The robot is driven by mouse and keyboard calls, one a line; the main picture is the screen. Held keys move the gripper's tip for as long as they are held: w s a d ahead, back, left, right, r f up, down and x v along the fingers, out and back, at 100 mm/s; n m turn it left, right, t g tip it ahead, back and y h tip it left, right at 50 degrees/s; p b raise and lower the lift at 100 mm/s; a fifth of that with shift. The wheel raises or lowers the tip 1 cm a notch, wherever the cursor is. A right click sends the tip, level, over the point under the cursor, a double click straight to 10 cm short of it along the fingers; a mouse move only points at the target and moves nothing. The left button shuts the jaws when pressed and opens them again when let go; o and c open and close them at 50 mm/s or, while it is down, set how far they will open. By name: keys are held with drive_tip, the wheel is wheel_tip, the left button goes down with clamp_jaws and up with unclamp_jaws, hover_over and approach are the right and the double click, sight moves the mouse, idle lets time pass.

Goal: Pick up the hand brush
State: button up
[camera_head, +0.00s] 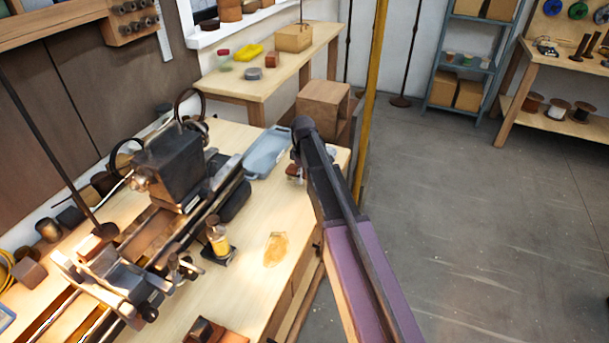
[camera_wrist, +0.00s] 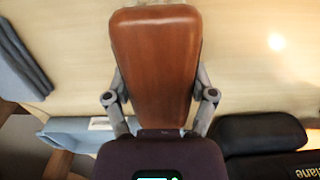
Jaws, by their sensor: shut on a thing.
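The hand brush (camera_wrist: 155,60) shows its smooth reddish-brown wooden back in the wrist view. A little pale bristle shows at its top edge. My gripper (camera_wrist: 160,97) has a grey finger on each side of the brush and is shut on it. In the head view my arm hides most of the gripper, and only a small reddish-brown part of the brush (camera_head: 291,170) shows beside the arm, over the far right end of the bench. I cannot tell whether the brush is touching the bench.
A blue tray (camera_head: 266,152) lies on the bench (camera_head: 225,292) just left of my arm. A dark lathe (camera_head: 172,165) takes up the bench's left part. The grey floor (camera_head: 455,220) at right is clear.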

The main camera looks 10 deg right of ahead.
drive_tip(key=shift+r+p, duration=0.35)
drive_tip(key=shift+r, duration=0.4)
drive_tip(key=s+d, duration=0.3)
drive_tip(key=s, duration=1.2)
drive_tip(key=shift+s+d+r+p, duration=0.3)
drive_tip(key=shift+r+p, duration=0.15)
drive_tip(key=o, duration=0.6)
drive_tip(key=c, duration=0.4)
